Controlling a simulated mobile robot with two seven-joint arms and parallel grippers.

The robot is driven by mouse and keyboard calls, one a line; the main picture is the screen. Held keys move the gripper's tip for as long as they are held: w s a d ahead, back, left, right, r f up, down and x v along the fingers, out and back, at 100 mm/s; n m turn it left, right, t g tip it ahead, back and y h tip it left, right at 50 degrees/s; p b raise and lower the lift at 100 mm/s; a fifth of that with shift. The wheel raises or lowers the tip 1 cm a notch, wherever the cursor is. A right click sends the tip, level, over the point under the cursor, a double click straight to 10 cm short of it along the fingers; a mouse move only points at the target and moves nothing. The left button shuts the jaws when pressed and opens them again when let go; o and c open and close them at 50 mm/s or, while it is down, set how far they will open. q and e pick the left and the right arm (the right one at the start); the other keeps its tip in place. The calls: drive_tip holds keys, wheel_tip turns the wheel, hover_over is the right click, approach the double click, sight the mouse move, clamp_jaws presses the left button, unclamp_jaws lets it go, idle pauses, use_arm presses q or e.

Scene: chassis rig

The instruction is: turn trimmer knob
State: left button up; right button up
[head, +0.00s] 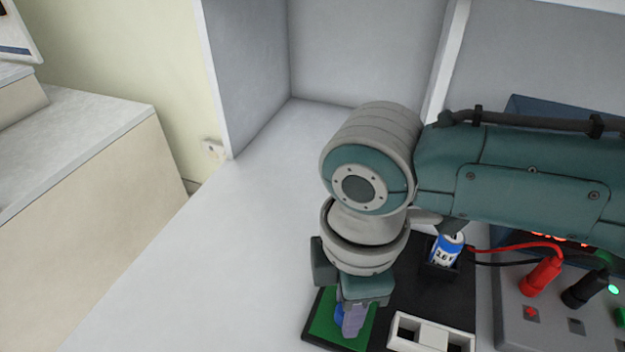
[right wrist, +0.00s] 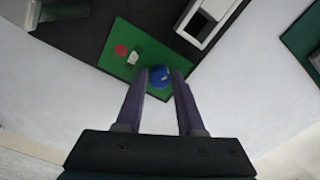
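A green board (head: 322,319) lies on a black base plate at the lower middle of the head view. A round blue knob (right wrist: 159,75) with a light mark stands on the board (right wrist: 122,51) in the right wrist view. My right gripper (head: 352,322) points down over the board, its two purple fingers on either side of the knob. In the right wrist view the fingertips (right wrist: 161,73) are apart with the knob between them. I cannot tell whether they press on it. In the head view the fingers hide part of the knob. My left gripper is out of view.
A red round part (right wrist: 121,50) and a small pale part (right wrist: 134,58) sit near the knob. A white frame (head: 431,333), a blue-white cylinder (head: 447,250) and a grey box with red plug (head: 541,275) and black plug stand to the right. Left of the board is clear.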

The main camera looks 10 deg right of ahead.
drive_tip(key=o, duration=0.3)
drive_tip(key=shift+o, duration=0.2)
wheel_tip(320, 180, up, 10)
drive_tip(key=p, duration=0.3)
idle(0.3)
